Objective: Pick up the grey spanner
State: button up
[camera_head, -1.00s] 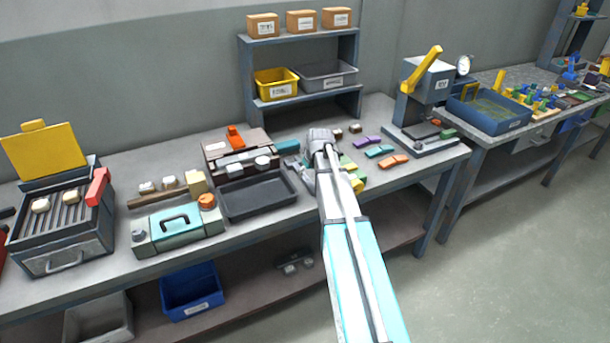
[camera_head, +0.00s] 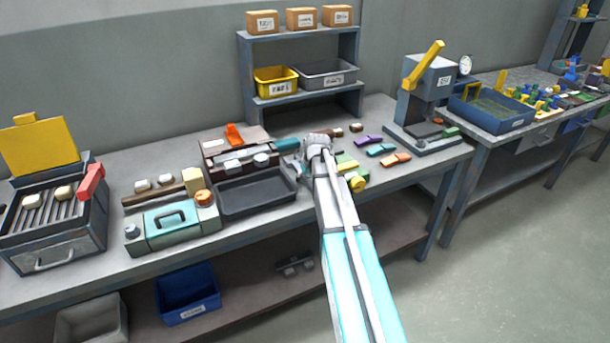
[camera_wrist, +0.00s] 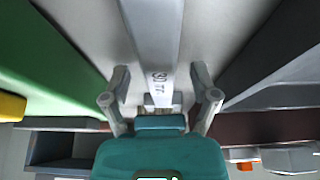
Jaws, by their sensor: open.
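The grey spanner (camera_wrist: 157,45) shows in the wrist view as a long, flat, light grey bar with dark markings. It runs from the top edge down between my fingers. My gripper (camera_wrist: 161,76) is open, with one finger on each side of the bar and a visible gap to it on both sides. The bar's upper end is out of the picture. In the head view my gripper (camera_head: 316,146) is over the bench between the dark tray and the green pieces. My own arm hides much of that spot, and I cannot make out the spanner clearly there.
A black tray (camera_head: 222,205) lies left of my gripper. Green and yellow pieces, with a yellow knob (camera_head: 357,184), lie close on the right. A two-tier shelf (camera_head: 300,95) stands at the back, a press (camera_head: 428,90) at the right.

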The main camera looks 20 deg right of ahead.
dwell(0.5)
grip_shut()
